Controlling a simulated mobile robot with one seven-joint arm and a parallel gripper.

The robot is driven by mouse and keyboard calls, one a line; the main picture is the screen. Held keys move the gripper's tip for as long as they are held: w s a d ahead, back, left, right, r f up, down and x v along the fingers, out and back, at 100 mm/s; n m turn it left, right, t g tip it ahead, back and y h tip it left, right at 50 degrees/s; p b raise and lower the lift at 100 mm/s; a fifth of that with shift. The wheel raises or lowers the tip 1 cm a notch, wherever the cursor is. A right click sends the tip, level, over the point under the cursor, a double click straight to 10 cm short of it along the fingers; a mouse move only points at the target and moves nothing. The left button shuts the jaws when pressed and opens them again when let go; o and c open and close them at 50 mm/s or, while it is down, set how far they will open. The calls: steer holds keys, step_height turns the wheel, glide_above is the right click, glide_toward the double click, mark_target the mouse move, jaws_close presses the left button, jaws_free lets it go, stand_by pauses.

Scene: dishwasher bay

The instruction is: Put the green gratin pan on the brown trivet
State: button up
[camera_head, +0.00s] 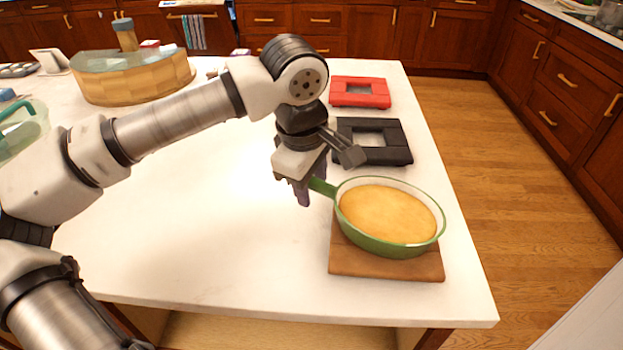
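The green gratin pan (390,243) has a cream inside and a golden filling. It is over the brown trivet (386,267), a flat square board near the counter's right front corner. The pan looks level and seems to rest on the board, but its underside is hidden. Its rim reaches a little past the board's right edge. The pan's green handle (323,187) points left to my gripper (305,192). My gripper points down at the handle's end, with its fingers beside or around it. The wrist partly covers the fingers, so their grip on the handle is unclear.
A black square trivet (400,153) with an open middle lies behind the pan. A red one (361,101) lies farther back. A round wooden container (133,80) stands at the back left. A clear green-rimmed bowl (22,130) is at the left edge. The counter's front middle is clear.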

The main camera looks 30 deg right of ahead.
step_height(320, 180, up, 12)
steer(key=s+a, duration=0.1)
steer(key=a, duration=0.1)
stand_by(0.4)
steer(key=shift+s+f, duration=0.1)
